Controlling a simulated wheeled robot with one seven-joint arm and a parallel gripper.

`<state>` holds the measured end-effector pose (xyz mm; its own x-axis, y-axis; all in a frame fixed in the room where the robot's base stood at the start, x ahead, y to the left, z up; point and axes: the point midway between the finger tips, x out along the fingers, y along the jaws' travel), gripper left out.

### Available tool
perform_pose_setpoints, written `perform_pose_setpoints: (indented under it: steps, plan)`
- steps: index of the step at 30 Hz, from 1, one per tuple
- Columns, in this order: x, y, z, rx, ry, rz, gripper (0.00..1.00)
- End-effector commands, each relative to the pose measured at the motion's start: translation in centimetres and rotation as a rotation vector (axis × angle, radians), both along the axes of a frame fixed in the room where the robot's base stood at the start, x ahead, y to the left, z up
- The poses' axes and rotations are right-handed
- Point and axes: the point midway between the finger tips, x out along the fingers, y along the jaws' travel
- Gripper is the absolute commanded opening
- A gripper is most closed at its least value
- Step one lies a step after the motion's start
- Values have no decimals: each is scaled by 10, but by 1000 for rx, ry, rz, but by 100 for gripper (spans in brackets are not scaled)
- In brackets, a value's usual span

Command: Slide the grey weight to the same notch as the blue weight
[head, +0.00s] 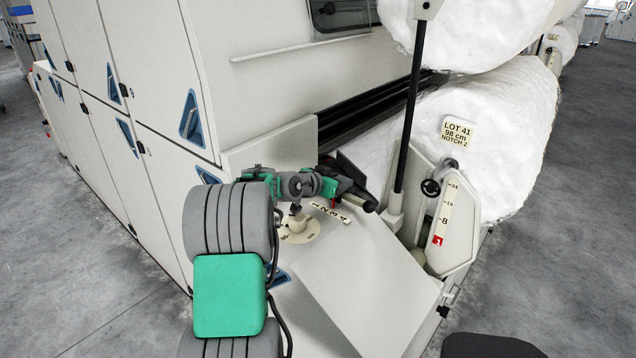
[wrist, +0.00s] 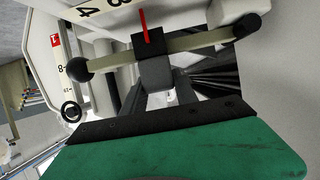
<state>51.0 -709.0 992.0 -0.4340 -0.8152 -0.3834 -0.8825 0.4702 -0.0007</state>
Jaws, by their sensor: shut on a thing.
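No grey weight or blue weight can be made out in either view. My gripper (head: 343,187) is at the machine's sloping panel, shut on a pale bar (wrist: 205,40) with black ball ends. The bar crosses the upper wrist view. A red pointer (wrist: 145,24) rises from the black block at its middle, just beside the 3 on a numbered plate (wrist: 98,13). The same plate (head: 331,212) reads 1 2 3 4 in the head view. My gripper hides much of the bar there.
A pale dial (head: 300,232) lies beside the numbered plate. Right are a black rod (head: 408,120), an upright scale (head: 443,215) with a red 1 marker, and a white lap roll (head: 490,180) labelled LOT 41, 98 cm, NOTCH 2. The lower sloping panel (head: 370,290) is clear.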

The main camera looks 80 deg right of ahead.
Motion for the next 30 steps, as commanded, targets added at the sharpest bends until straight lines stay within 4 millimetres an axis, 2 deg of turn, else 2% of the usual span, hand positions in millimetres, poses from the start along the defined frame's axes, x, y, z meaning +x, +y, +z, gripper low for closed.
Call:
perform_pose_setpoints:
  steps: [1,4,13,14,21,30]
  plan:
    - [-7,3,-3,-1,0,-4,0]
    - [-13,7,-2,-1,0,-2,0]
    - [-12,7,0,0,0,0,0]
    - [-12,7,0,0,0,0,37]
    - [-11,7,0,0,0,2,56]
    - [-8,11,2,-1,0,3,56]
